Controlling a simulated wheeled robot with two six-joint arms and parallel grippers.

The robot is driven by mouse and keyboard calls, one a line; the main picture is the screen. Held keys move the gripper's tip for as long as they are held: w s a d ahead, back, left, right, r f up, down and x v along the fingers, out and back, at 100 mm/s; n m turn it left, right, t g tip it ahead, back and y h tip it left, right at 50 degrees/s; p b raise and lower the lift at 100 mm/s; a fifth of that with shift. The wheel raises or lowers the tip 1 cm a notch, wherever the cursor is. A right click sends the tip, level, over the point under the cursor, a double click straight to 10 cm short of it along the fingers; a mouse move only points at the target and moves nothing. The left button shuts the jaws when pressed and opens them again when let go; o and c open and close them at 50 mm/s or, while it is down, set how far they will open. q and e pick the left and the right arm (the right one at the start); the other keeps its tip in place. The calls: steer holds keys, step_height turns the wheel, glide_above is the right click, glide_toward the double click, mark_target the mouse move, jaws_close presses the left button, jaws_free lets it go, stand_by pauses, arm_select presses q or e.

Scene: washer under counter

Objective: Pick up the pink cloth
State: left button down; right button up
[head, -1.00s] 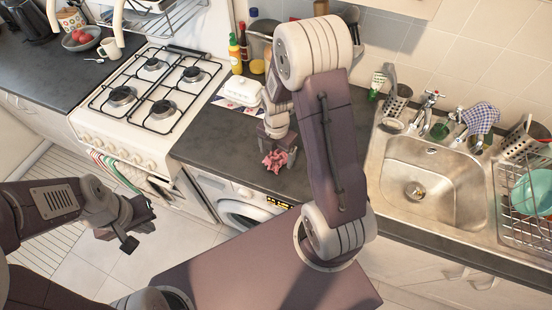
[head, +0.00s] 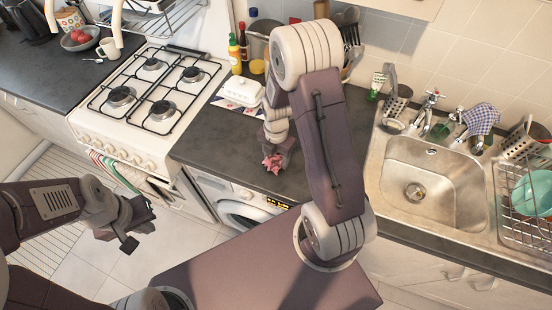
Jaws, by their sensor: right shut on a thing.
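The pink cloth (head: 272,162) is a small crumpled bundle at the dark counter (head: 220,150) above the washer. My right gripper (head: 279,155) points down over the cloth and is shut on it. I cannot tell whether the cloth still touches the counter. My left gripper (head: 141,226) is far to the left, over the floor in front of the stove, with its fingers apart and nothing between them.
A white butter dish (head: 241,91) stands on a patterned mat behind the cloth. The gas stove (head: 150,90) is to the left and the sink (head: 430,185) to the right. The washer (head: 240,208) is below the counter. Bottles and a utensil pot stand at the back.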

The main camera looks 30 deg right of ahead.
mark_target(276, 157)
steer(key=shift+w+r, duration=0.15)
steer(key=shift+r, duration=0.35)
step_height(276, 157, up, 3)
steer(key=shift+r, duration=0.1)
steer(key=s+d+r+b, duration=0.1)
steer(key=s+d+r, duration=0.5)
steer(key=s, duration=0.4)
steer(key=shift+d+r, duration=0.2)
steer(key=shift+r, duration=0.2)
